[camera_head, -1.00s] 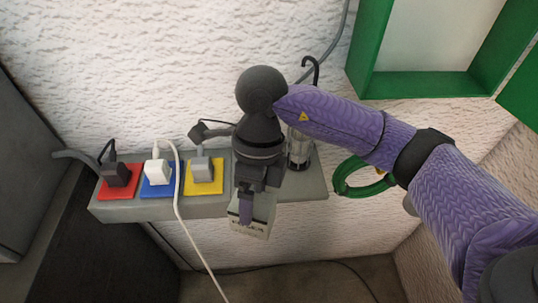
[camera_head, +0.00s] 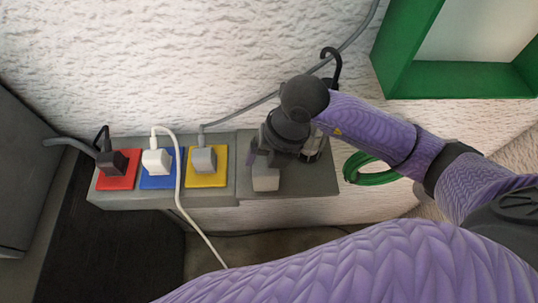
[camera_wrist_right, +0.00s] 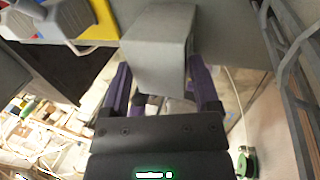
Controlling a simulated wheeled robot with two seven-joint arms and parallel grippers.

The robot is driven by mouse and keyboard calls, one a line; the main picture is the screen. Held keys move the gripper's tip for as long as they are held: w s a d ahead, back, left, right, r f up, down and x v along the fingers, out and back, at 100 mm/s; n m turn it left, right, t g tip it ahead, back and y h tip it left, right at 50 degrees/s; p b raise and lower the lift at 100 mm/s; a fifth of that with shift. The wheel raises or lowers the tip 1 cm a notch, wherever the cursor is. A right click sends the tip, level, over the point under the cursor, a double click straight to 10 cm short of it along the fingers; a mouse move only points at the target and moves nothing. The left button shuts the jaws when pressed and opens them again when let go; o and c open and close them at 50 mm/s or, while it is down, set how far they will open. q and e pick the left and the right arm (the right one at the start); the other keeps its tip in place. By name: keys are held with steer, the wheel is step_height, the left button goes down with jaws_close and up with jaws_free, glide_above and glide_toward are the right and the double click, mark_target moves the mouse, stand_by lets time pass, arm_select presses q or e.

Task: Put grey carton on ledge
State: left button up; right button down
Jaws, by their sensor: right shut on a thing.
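The grey carton (camera_head: 265,179) is in my right gripper (camera_head: 264,158) at the bare right part of the grey ledge (camera_head: 305,182). Most of the carton is hidden by the gripper in the head view. In the right wrist view the carton (camera_wrist_right: 158,58) is a plain grey box between the purple fingers of my right gripper (camera_wrist_right: 162,88), with the grey ledge surface behind it. I cannot tell whether the carton touches the ledge. My left gripper is not in view.
A lantern with a black hook (camera_head: 331,62) stands just behind my right gripper, partly hidden. Left on the ledge are plugs on red (camera_head: 118,184), blue and yellow (camera_head: 207,181) squares; a white cable (camera_head: 180,195) droops over the front. A green coil (camera_head: 372,178) hangs at right.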

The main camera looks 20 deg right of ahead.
steer(key=shift+c, duration=1)
jaws_free()
steer(key=shift+o, duration=1)
steer(key=shift+r, duration=0.2)
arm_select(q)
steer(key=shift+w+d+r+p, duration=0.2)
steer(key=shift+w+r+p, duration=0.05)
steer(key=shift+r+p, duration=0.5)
arm_select(e)
steer(key=v, duration=1.1)
steer(key=shift+d+r, duration=0.2)
steer(key=shift+r, duration=0.15)
